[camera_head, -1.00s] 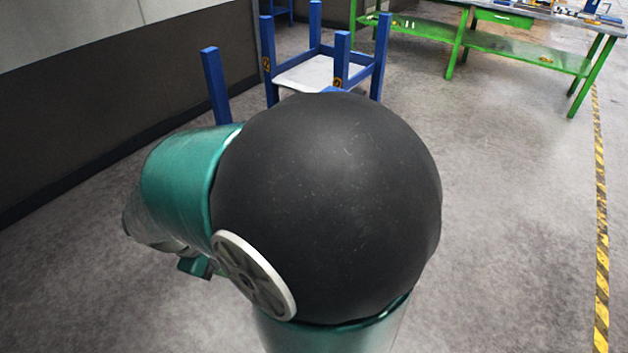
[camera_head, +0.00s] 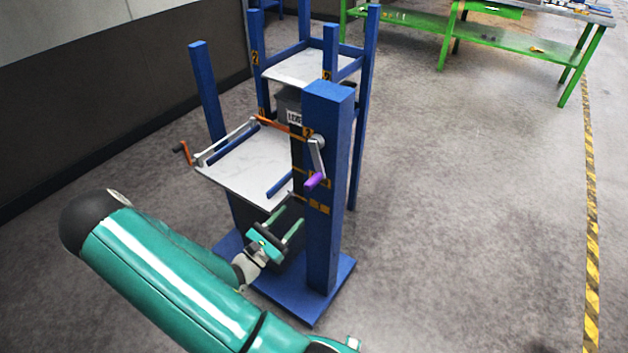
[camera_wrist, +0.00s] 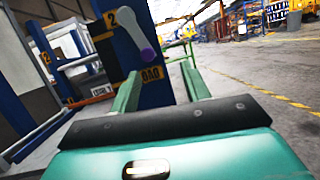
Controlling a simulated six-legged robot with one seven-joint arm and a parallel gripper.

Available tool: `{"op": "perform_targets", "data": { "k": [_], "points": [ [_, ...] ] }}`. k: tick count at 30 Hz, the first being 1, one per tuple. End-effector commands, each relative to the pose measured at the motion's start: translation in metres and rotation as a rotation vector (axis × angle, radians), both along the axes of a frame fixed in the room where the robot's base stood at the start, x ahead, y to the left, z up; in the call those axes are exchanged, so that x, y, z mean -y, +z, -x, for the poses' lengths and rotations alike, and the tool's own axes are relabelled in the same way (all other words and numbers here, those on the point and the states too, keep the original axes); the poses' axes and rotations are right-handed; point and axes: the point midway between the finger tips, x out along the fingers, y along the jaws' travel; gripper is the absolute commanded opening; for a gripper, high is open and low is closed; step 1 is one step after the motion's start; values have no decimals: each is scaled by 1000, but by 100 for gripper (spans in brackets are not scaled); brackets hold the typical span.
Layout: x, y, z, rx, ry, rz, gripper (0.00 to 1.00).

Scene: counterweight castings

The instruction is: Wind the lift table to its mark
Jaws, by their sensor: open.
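The lift table has a white platform (camera_head: 245,168) held beside a blue post (camera_head: 328,200) on a blue base. A grey crank with a purple handle (camera_head: 314,181) is mounted on the post's near side, its handle hanging low. Yellow-orange numbered marks (camera_head: 319,207) are on the post. My gripper (camera_head: 292,222) is open and empty, in front of and below the platform, left of the post and lower than the crank handle.
An orange handle (camera_head: 181,147) sticks out at the platform's left. A taller blue frame with a white shelf (camera_head: 300,68) stands behind. A green workbench (camera_head: 500,40) is at the back right. Open floor (camera_head: 470,200) lies right of the post, up to a yellow-black floor line (camera_head: 591,220).

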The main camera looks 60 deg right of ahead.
Motion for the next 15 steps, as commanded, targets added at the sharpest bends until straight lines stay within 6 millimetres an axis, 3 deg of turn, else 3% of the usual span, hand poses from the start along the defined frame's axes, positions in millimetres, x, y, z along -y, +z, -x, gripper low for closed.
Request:
{"op": "perform_targets", "data": {
  "k": [7,15],
  "points": [
    [15,-20,-4,-167,111,46,47],
    [41,-11,0,-172,115,48,47]
  ]
}}
